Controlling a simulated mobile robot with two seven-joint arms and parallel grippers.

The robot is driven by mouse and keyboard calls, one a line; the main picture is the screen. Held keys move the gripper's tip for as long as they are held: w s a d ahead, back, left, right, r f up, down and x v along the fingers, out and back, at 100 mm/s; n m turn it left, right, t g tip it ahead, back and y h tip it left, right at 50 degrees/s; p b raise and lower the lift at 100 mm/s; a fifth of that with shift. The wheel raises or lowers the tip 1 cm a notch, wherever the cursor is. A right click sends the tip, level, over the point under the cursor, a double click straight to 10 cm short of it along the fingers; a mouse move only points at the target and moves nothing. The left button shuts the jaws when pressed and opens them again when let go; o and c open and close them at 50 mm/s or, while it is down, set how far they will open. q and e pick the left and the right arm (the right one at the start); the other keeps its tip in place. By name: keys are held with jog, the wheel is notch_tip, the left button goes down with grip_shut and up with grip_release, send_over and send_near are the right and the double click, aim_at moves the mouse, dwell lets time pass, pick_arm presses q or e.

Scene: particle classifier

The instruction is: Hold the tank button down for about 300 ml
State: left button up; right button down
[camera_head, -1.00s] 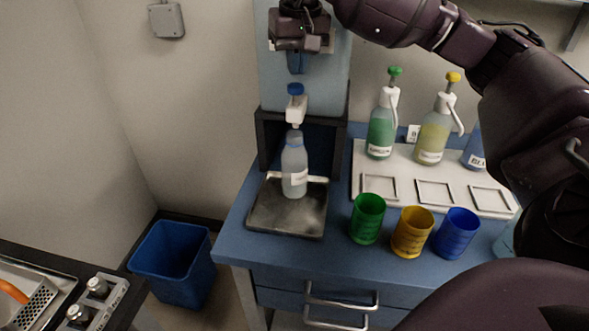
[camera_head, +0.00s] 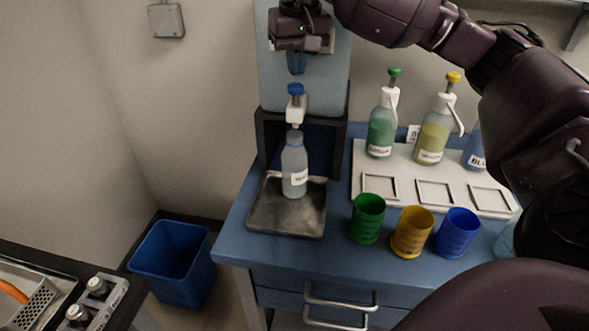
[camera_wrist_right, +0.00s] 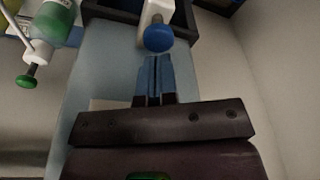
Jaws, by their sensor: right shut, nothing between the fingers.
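The tank (camera_head: 275,83) is a tall light-blue dispenser at the back of the blue counter. Its blue tank button (camera_head: 295,89) tops a white tap, and it also shows in the right wrist view (camera_wrist_right: 158,38). A translucent bottle (camera_head: 294,168) with a white label stands upright under the tap on the metal drip tray (camera_head: 262,222). My right gripper (camera_head: 297,70) points down just above the button, its blue fingers shut and empty. In the right wrist view, the fingertips (camera_wrist_right: 156,58) are close to the button; I cannot tell whether they touch. My left gripper is not in view.
Green (camera_head: 368,217), yellow (camera_head: 412,232) and blue (camera_head: 457,234) cups stand at the counter's front. Pump bottles, including a green one (camera_head: 381,130) and a yellow one (camera_head: 433,135), stand behind a white board (camera_head: 400,178) with square frames. A blue bin (camera_head: 172,262) is on the floor at left.

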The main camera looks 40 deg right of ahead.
aim_at(295, 85)
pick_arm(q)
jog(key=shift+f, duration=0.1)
pick_arm(e)
jog(key=shift+f, duration=0.2)
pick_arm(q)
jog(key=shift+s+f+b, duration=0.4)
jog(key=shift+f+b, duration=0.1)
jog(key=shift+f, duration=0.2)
pick_arm(e)
jog(key=shift+f, duration=1.5)
jog(key=shift+r+p, duration=0.85)
jog(key=shift+r, duration=2.75)
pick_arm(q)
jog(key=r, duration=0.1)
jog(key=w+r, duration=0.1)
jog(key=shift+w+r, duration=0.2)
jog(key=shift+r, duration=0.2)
